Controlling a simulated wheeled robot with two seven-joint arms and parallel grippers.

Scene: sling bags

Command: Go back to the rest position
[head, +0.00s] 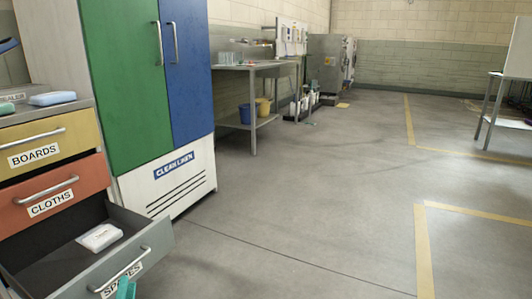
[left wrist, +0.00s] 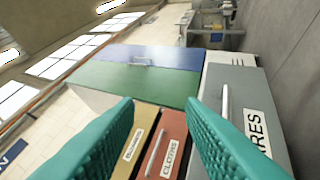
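My left gripper shows in the left wrist view (left wrist: 160,102) as two teal ribbed fingers, wide apart with nothing between them. In the head view only a teal fingertip (head: 125,288) shows at the bottom edge, in front of the grey SPARES drawer (head: 150,250). That drawer stands open with a white packet (head: 99,237) inside. In the left wrist view the drawer front (left wrist: 250,92) is partly covered by a finger. The yellow BOARDS drawer (head: 75,134) and the red CLOTHS drawer (head: 85,181) are shut. My right gripper is in neither view.
A tall cabinet with green (head: 125,80) and blue (head: 182,60) doors stands beside the drawers. A light-blue packet (head: 52,98) lies on the drawer unit's top. A metal table (head: 253,68) stands farther back.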

